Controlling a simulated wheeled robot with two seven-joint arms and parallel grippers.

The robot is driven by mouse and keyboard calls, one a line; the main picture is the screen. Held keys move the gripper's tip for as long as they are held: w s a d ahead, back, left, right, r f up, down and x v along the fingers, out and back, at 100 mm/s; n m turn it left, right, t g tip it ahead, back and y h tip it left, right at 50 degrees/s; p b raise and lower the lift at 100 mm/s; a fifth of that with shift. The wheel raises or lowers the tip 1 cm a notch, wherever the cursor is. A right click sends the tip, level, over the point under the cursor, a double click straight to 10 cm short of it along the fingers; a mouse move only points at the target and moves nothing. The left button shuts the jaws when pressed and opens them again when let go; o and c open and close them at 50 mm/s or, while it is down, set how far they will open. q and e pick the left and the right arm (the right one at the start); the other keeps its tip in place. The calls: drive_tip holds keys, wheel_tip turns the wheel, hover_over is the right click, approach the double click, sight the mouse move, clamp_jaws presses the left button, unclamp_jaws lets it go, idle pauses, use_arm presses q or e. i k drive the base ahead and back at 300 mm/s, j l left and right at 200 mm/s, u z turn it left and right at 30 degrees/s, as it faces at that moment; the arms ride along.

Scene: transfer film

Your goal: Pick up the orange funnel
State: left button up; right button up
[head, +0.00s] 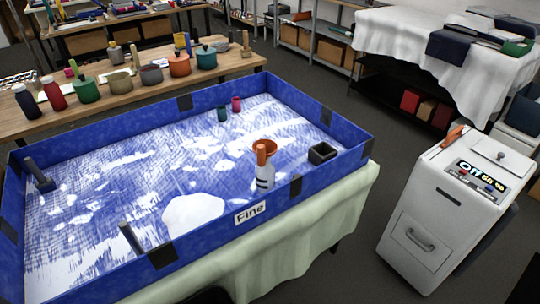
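An orange funnel-like piece (264,147) sits at the top of a small white and grey bottle (265,176). They stand inside the blue-walled tray (340,128), near its front wall and right of the "Fine" label (250,212). The funnel's lower part is hidden where it meets the bottle. Neither of my grippers can be made out in the head view.
A black open box (322,153) stands right of the bottle. Two small containers, green (222,114) and pink (236,104), stand at the tray's back. A white machine (425,225) with an orange piece (453,136) on top stands right, across open floor.

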sight(264, 148)
drive_tip(key=i+l, duration=0.1)
drive_tip(key=l, duration=0.4)
drive_tip(key=i+l, duration=0.1)
drive_tip(key=l, duration=0.35)
drive_tip(key=i+l, duration=0.1)
drive_tip(key=l, duration=0.4)
drive_tip(key=i+l, duration=0.1)
drive_tip(key=l, duration=0.35)
